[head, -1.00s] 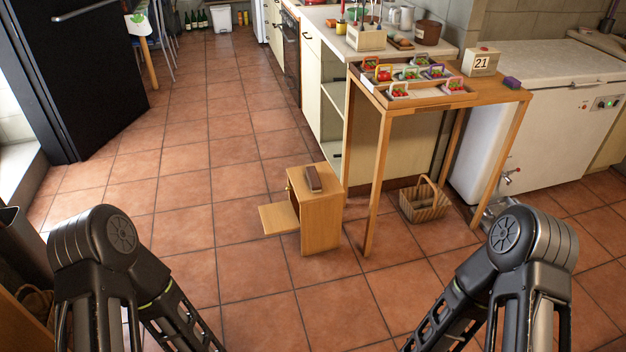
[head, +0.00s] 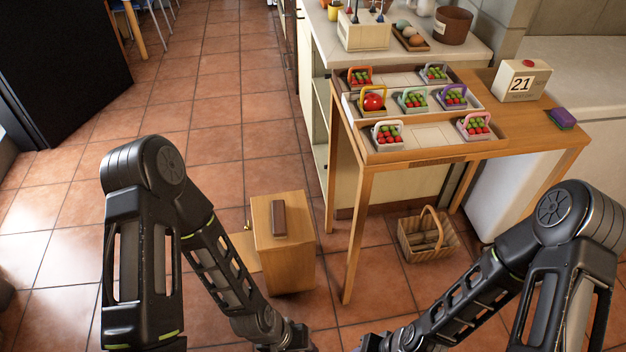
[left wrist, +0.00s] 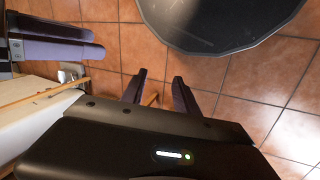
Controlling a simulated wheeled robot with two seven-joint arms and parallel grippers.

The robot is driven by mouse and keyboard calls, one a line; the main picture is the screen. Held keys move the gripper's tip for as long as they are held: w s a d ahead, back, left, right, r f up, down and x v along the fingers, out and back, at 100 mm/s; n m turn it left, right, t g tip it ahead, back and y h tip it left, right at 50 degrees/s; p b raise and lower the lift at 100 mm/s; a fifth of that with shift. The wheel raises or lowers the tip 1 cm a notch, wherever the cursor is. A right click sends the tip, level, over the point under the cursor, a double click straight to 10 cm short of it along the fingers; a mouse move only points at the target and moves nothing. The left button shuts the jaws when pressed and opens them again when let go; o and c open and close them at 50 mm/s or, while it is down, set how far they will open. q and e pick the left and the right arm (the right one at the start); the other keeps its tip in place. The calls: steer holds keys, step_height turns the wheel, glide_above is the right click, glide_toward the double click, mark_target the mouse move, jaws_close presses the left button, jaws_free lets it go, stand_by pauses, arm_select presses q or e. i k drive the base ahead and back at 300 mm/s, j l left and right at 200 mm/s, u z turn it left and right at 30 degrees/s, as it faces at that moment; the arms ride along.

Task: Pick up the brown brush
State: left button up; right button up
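The brown brush (head: 278,219) lies on top of a small wooden cabinet (head: 292,252) on the floor, left of the tall wooden table. In the head view both arms reach down to the bottom edge, and the gripper fingers are cut off there. In the left wrist view my left gripper (left wrist: 160,78) has its two fingers apart with nothing between them. Dark fingers at the upper left of that view appear to be my right gripper (left wrist: 95,42); their opening is unclear. The brush is not seen in the left wrist view.
The wooden table (head: 520,135) holds small baskets of produce, a calendar block (head: 522,82) and a purple sponge-like block (head: 562,119). A wicker basket (head: 425,240) stands on the floor under it. The tiled floor left of the cabinet is open.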

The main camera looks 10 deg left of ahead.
mark_target(279, 225)
steer(key=i+l, duration=0.15)
steer(key=i, duration=0.2)
steer(key=i+l, duration=0.15)
steer(key=i, duration=0.65)
